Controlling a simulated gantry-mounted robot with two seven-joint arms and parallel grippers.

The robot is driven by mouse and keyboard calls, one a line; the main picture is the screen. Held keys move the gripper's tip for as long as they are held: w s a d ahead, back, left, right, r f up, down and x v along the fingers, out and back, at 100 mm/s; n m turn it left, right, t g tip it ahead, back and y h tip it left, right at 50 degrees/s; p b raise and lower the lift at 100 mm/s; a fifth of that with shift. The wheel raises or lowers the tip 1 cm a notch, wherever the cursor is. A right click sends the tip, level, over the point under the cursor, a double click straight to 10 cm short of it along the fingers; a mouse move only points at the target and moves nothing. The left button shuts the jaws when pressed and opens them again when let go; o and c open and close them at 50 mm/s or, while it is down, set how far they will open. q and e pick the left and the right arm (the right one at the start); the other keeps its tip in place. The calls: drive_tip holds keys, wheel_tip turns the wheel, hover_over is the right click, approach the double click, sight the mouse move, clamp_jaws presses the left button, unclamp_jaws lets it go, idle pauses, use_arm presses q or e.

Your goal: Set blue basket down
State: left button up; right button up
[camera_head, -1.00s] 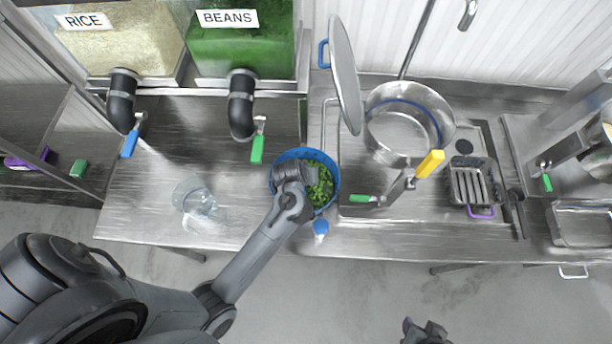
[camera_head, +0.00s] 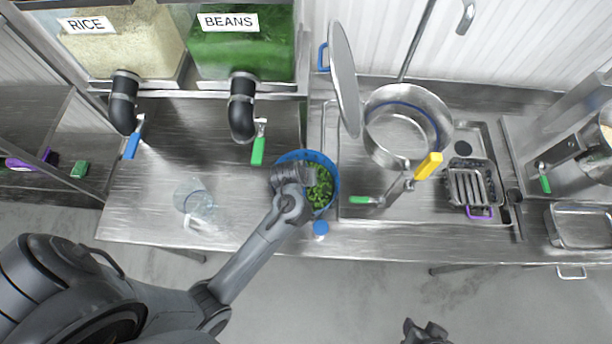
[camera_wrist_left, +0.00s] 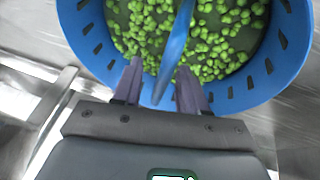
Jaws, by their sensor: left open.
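The blue basket (camera_head: 329,168) stands on the steel counter (camera_head: 235,212), left of the sink area, with green beans (camera_head: 321,187) inside. In the left wrist view the basket (camera_wrist_left: 285,70) fills the top, with its slotted wall, green beans (camera_wrist_left: 225,35) and a blue handle (camera_wrist_left: 174,48). My left gripper (camera_head: 301,180) is over the basket's left side. In the left wrist view my left gripper (camera_wrist_left: 160,82) is open, with one finger on each side of the blue handle. Whether a finger touches the handle I cannot tell. My right gripper (camera_head: 426,330) is at the bottom edge, away from the counter.
A pot (camera_head: 402,125) with a raised lid (camera_head: 344,80) stands right of the basket. Rice (camera_head: 120,40) and beans (camera_head: 243,45) dispensers hang at the back left. A clear glass container (camera_head: 195,202) stands left. A metal basket (camera_head: 470,185) is farther right.

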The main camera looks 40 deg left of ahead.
use_arm(q)
drive_tip(key=p+v, duration=0.5)
drive_tip(key=v, duration=0.5)
drive_tip(key=shift+r+p, duration=0.2)
drive_tip(key=shift+p, duration=0.2)
drive_tip(key=shift+s, duration=0.1)
